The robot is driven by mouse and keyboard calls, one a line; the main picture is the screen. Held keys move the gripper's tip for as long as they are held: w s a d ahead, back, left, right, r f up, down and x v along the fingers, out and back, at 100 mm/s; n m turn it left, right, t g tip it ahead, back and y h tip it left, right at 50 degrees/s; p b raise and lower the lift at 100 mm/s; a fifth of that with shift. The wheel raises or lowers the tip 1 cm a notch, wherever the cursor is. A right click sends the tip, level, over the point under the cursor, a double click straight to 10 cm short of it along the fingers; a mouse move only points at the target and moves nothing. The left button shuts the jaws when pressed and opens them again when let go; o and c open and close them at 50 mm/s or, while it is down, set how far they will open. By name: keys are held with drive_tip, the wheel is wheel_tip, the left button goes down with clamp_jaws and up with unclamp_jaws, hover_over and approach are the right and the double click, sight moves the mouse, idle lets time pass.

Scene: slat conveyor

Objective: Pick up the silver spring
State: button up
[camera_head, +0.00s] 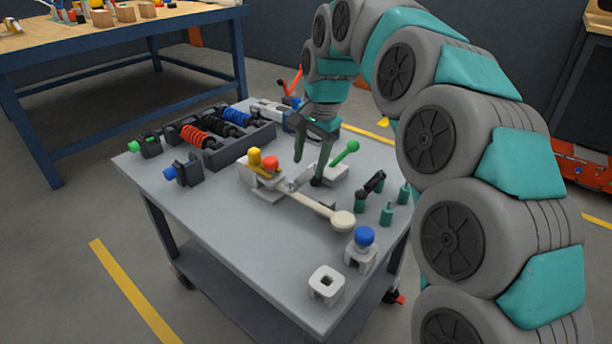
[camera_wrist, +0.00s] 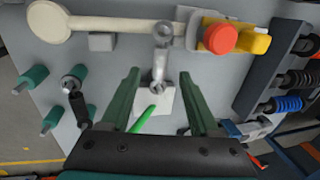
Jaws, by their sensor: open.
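My gripper (camera_head: 308,170) is open, its two green fingers pointing down over the middle of the grey table. In the wrist view my gripper (camera_wrist: 159,76) has a small silver part (camera_wrist: 160,62) with rounded ends between and just beyond its fingertips. I cannot make out coils on it, so I cannot tell whether it is the silver spring. It stands by a white block (camera_wrist: 164,97) with a green lever (camera_wrist: 143,119). In the head view the silver part is small and partly hidden by my gripper. The fingers hold nothing.
A cream lever (camera_head: 315,205) and a base with yellow and red knobs (camera_head: 270,163) lie close to my gripper. A dark rack (camera_head: 238,150) holds red, black and blue springs at the back left. Green pegs (camera_head: 387,214) stand right. The table's front left is clear.

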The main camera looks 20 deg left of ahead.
sight(307, 174)
drive_tip(key=shift+w+a+f, duration=0.1)
drive_tip(key=shift+a+f, duration=0.05)
drive_tip(key=shift+f, duration=0.6)
drive_tip(key=shift+w+a+f, duration=0.1)
drive_tip(key=shift+a+f, duration=0.05)
drive_tip(key=shift+f, duration=0.6)
clamp_jaws()
